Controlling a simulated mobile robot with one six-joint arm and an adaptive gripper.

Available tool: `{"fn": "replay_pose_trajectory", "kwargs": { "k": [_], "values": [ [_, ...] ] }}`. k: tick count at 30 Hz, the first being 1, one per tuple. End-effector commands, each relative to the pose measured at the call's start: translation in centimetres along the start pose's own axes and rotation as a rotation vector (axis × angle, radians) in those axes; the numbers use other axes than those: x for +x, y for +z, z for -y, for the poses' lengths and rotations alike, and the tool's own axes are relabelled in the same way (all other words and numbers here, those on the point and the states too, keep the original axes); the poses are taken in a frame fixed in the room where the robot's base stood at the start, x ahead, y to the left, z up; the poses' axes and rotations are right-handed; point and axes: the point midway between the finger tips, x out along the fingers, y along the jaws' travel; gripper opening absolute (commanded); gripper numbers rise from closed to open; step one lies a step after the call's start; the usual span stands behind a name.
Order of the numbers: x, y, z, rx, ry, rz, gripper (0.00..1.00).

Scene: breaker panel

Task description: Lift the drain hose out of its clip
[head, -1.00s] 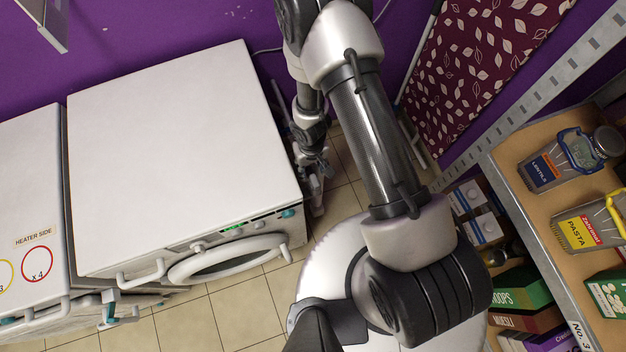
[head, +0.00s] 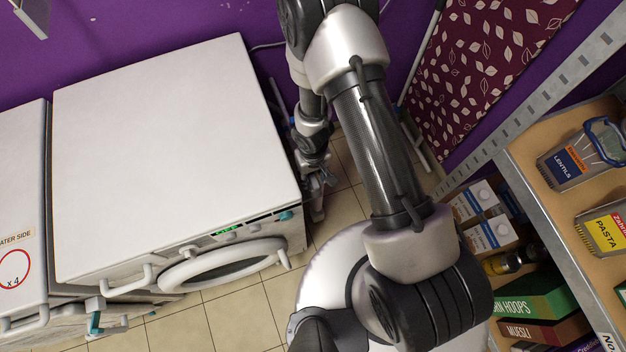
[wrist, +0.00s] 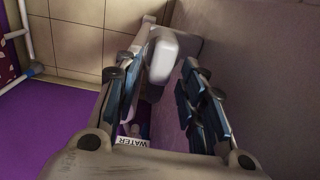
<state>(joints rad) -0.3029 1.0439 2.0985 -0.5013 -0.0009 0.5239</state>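My gripper (head: 316,185) is low beside the right side of the white washing machine (head: 165,150), partly hidden by my own arm in the head view. In the wrist view my gripper (wrist: 166,65) is open, with blue-padded fingers apart. A rounded white piece (wrist: 172,58) shows between and beyond the fingertips, close to the machine's grey side (wrist: 265,80). I cannot tell whether it is part of the drain hose or its clip, or whether a finger touches it. A "WATER" label (wrist: 132,142) shows low between the fingers. The hose is not clearly made out in the head view.
A second white appliance (head: 22,200) stands at the left. A shelf (head: 560,170) with jars and boxes is at the right. A patterned board (head: 480,60) leans by the purple wall (head: 140,30). A tiled floor strip (head: 345,175) lies right of the machine.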

Motion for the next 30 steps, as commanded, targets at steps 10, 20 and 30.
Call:
{"fn": "replay_pose_trajectory", "kwargs": {
  "k": [10, 20, 30],
  "values": [
    [0.02, 0.0, 0.0, 0.0, 0.0, 0.0, 0.11],
    [0.02, 0.0, 0.0, 0.0, 0.0, 0.0, 0.0],
    [-0.75, 0.0, 0.0, 0.001, 0.0, 0.0, 0.0]
  ]
}}
